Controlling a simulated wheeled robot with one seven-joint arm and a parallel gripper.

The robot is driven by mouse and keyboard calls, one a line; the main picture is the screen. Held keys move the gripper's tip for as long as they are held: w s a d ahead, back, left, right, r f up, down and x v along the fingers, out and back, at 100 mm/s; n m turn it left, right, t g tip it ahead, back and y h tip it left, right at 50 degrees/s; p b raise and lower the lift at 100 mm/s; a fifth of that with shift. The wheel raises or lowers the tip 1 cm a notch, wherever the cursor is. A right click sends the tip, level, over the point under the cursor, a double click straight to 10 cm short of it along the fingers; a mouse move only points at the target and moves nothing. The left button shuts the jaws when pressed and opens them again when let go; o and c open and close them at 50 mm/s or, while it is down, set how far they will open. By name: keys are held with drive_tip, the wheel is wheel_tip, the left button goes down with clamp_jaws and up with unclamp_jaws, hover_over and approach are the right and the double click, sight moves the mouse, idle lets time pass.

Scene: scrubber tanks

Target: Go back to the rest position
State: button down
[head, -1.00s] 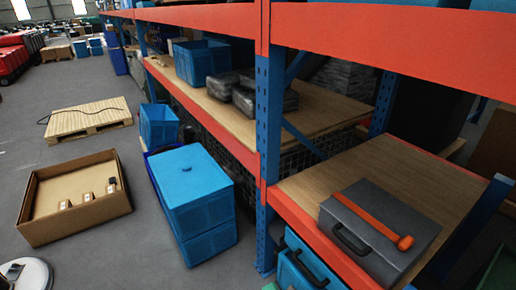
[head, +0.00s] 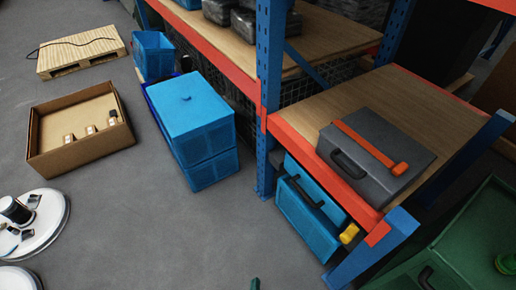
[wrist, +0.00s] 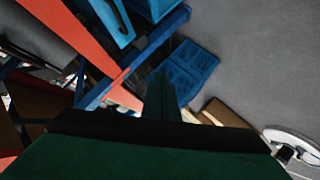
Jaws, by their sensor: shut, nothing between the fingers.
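My gripper (wrist: 160,90) shows in the wrist view as dark green fingers close together, shut and empty, above a broad green and black body. They point past the shelf frame and blue crates toward the floor. In the head view only a small dark green tip (head: 254,284) shows at the bottom edge, apparently part of my gripper; the rest of the arm is out of view.
The orange and blue rack (head: 268,100) fills the right. Blue crates (head: 195,110) are stacked beside it; a blue case (head: 305,205) stands under the shelf. A cardboard box (head: 50,155), pallet (head: 85,50) and white round machine (head: 40,225) stand left. Green container (head: 470,240) is right. Centre floor is clear.

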drive_tip(key=s+r+m+t, duration=0.2)
drive_tip(key=s+r+m, duration=0.5)
drive_tip(key=s+r, duration=0.3)
wheel_tip(320, 180, up, 5)
drive_tip(key=shift+d+f+m+t+y, duration=0.1)
drive_tip(key=shift+d+m+t+y, duration=0.2)
drive_tip(key=shift+d+t, duration=0.15)
